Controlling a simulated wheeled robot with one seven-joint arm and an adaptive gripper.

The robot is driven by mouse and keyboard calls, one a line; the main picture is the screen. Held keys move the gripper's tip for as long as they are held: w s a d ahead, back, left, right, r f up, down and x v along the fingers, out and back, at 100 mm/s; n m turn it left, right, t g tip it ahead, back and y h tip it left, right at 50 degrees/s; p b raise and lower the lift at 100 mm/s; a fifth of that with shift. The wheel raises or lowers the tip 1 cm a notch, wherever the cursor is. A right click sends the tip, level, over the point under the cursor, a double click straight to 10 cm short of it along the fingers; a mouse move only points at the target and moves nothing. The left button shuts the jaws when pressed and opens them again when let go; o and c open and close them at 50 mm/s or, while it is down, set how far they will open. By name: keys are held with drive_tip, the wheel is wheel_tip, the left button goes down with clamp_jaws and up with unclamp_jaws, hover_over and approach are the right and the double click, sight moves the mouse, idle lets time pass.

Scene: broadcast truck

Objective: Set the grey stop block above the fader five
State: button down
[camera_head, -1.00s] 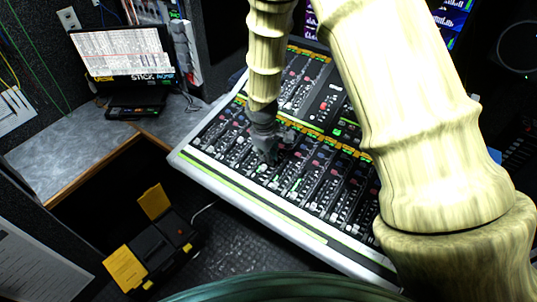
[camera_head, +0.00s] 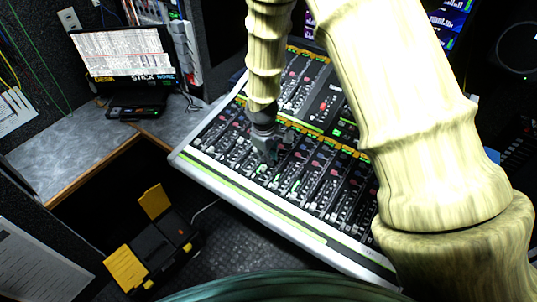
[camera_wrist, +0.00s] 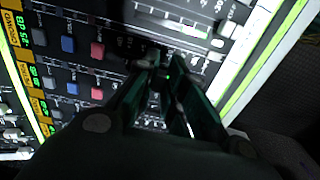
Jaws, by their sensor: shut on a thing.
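My gripper (camera_head: 272,158) points down at the channel strips of the mixing desk (camera_head: 290,222), left of the desk's middle. In the wrist view its two dark fingers (camera_wrist: 168,80) are close together over the panel. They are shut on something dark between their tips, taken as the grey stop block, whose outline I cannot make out. White fader caps (camera_wrist: 226,28) and long fader slots lie beside the fingertips. I cannot read which channel is fader five, and the fingers hide part of the strips. I cannot tell whether the tips touch the panel.
Red and blue buttons (camera_wrist: 97,50) and orange displays (camera_wrist: 38,72) line the strips. A black and yellow toolbox (camera_head: 150,250) is on the floor. My arm covers the desk's right side.

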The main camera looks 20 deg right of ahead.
drive_tip(key=shift+f+b, duration=0.3)
drive_tip(key=shift+f, duration=0.35)
idle(0.4)
drive_tip(key=c, duration=1.4)
unclamp_jaws()
drive_tip(key=shift+r, duration=0.1)
drive_tip(key=r, duration=0.7)
drive_tip(key=s+a+r, duration=0.1)
drive_tip(key=r, duration=0.3)
drive_tip(key=shift+a+r, duration=0.1)
drive_tip(key=shift+r, duration=0.25)
